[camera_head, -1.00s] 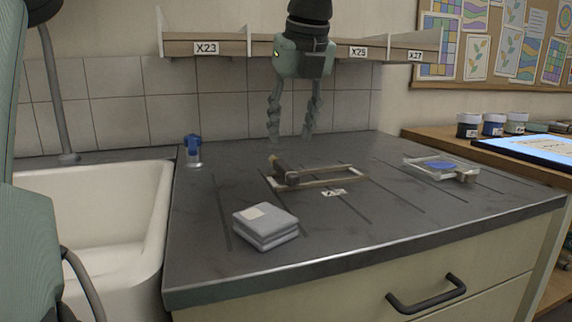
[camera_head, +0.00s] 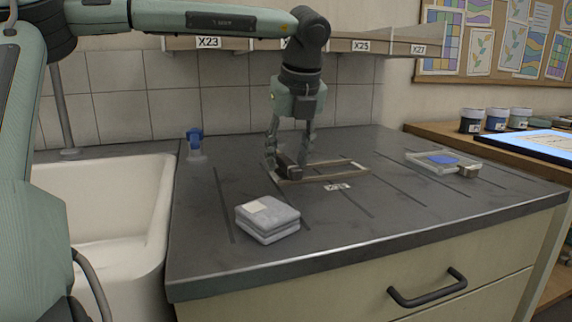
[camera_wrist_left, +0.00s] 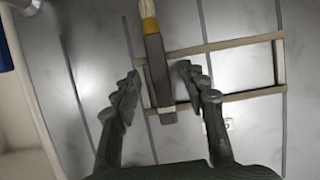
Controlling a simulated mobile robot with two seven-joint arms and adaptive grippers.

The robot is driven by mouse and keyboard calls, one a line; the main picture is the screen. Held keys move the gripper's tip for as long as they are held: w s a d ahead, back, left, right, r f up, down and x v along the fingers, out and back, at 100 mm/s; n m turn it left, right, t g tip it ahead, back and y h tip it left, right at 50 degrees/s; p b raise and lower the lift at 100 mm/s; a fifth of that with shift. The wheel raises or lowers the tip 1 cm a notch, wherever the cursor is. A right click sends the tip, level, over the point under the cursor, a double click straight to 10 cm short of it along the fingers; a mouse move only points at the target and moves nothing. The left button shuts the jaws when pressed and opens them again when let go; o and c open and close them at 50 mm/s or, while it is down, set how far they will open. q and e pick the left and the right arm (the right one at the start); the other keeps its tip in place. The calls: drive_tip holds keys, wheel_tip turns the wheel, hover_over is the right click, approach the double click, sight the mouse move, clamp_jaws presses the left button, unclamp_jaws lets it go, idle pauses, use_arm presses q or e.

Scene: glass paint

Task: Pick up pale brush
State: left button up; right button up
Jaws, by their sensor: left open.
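A brush with a dark grey handle (camera_wrist_left: 156,66) and a pale tip (camera_wrist_left: 148,12) lies across a thin light frame (camera_wrist_left: 230,44) on the dark counter. In the head view the brush (camera_head: 284,169) is partly hidden by my left gripper (camera_head: 287,163), which points down at it. In the left wrist view the open fingers (camera_wrist_left: 159,75) stand on both sides of the handle, with gaps visible. The fingers' exact height over the counter is hard to tell. My right gripper is not in view.
A stack of grey cloths or pads (camera_head: 268,224) lies in front. A blue-topped bottle (camera_head: 195,145) stands by the white sink (camera_head: 115,215). A pane with a blue patch (camera_head: 420,163) lies at right, a small block at its edge. Bare counter (camera_head: 370,225) lies front right.

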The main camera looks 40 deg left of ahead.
use_arm(q)
drive_tip(key=shift+f+b, duration=0.25)
drive_tip(key=shift+b, duration=0.25)
idle(0.5)
clamp_jaws()
